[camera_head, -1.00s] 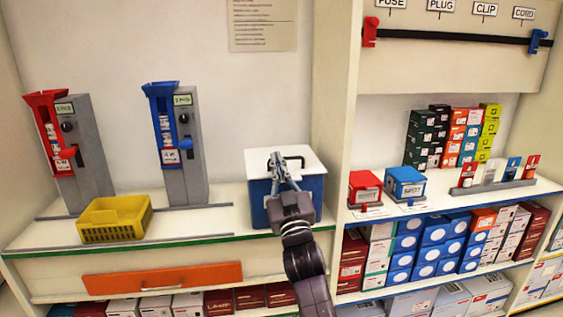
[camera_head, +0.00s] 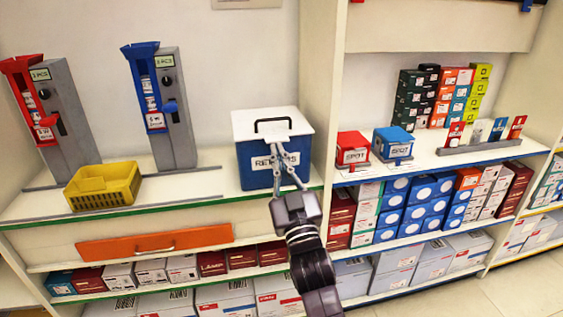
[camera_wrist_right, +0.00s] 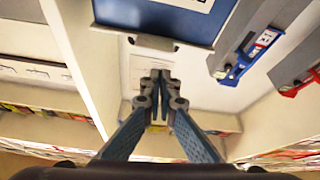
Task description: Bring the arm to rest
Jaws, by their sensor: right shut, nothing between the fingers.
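My right gripper (camera_head: 279,152) is in front of the blue box with the white lid and black handle (camera_head: 262,114). Its fingers are shut with nothing between them and overlap the box's label, hiding part of it. I cannot tell from the head view how far they are from the box face. In the right wrist view the shut fingertips (camera_wrist_right: 158,78) point ahead, with the blue box (camera_wrist_right: 165,22) at the top edge, apart from them. My left gripper is not in view.
A yellow basket (camera_head: 103,186) and red (camera_head: 38,105) and blue (camera_head: 155,100) dispensers stand left on the counter. Small red (camera_head: 352,148) and blue (camera_head: 393,143) boxes stand right, beyond an upright divider (camera_head: 318,90). Packed shelves are underneath.

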